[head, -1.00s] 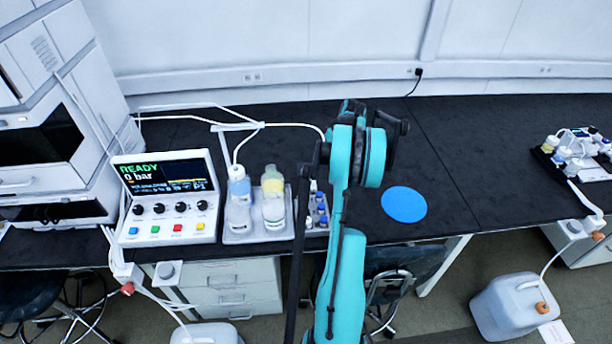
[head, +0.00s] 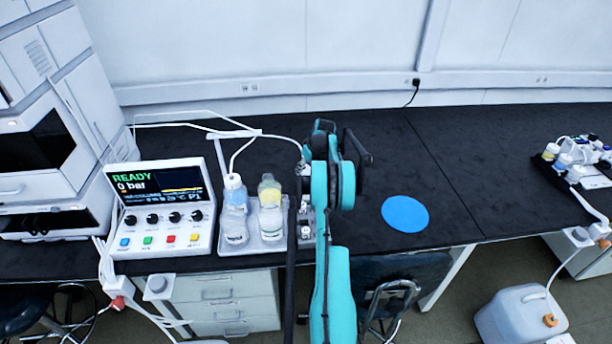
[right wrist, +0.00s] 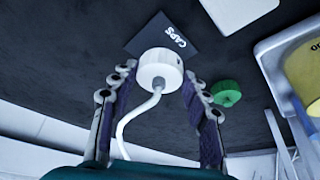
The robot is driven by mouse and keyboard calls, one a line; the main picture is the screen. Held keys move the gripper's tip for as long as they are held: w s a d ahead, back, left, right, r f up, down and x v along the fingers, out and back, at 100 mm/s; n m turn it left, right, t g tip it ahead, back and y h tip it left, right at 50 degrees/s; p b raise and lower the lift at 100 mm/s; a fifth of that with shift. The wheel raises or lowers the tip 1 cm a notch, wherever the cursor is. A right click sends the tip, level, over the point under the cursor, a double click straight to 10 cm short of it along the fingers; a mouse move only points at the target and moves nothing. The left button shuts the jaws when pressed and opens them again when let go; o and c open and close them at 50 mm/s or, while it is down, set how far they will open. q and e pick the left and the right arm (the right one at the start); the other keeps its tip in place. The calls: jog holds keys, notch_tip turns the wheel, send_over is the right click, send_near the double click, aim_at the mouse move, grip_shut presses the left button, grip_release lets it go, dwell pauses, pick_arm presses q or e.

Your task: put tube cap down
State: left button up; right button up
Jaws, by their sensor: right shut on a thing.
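The white tube cap (right wrist: 160,68), with a thin white tube running from it, sits between the fingers of my right gripper (right wrist: 160,78) in the right wrist view. The gripper is shut on it. The cap overlaps the dark mat marked CAPS (right wrist: 148,38); whether it touches the mat I cannot tell. In the head view my right arm hides the held cap. My left gripper is not in view.
A tray (head: 238,248) with bottles (head: 235,208) stands left of my right arm, beside a control panel reading READY (head: 160,212). White tubing (head: 215,131) loops behind them. A blue disc (head: 405,214) lies on clear black bench to the right.

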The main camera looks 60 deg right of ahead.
notch_tip(320, 180, down, 3)
jog(key=shift+f+b, duration=0.2)
jog(key=shift+b, duration=0.3)
jog(key=shift+r, duration=0.1)
jog(key=shift+f, duration=0.2)
jog(key=o, duration=1.3)
jog(key=shift+r, duration=0.2)
